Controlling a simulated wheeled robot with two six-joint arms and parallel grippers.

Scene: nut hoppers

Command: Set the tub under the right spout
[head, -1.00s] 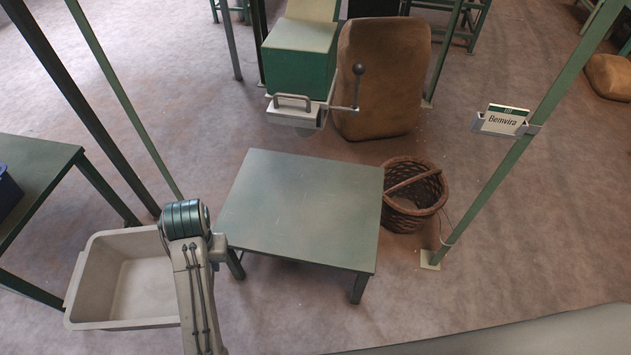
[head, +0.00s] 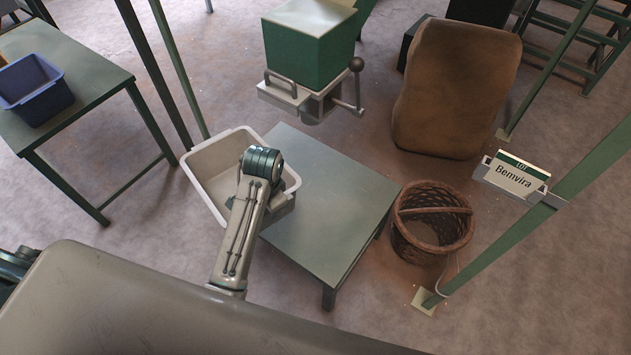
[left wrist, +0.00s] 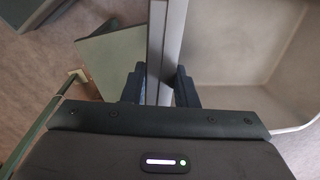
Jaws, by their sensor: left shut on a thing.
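The pale grey tub (head: 208,172) is empty and overlaps the left edge of the low green table (head: 325,225) in the head view. I cannot tell whether it touches the table. My left gripper (left wrist: 160,88) is shut on the tub's rim (left wrist: 168,45), one finger on each side of the wall. In the head view my left wrist hides the fingers and part of the tub's right side. A green hopper (head: 310,50) with a grey spout (head: 312,103) and a ball-ended lever hangs above the table's far end. Only this spout shows. My right gripper is out of view.
A wicker basket (head: 432,225) stands right of the table, by a green post with a "Bemvira" sign (head: 515,178). A brown sack (head: 455,90) stands behind. A blue bin (head: 38,92) sits on a side table (head: 75,110) at left. The table top is otherwise bare.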

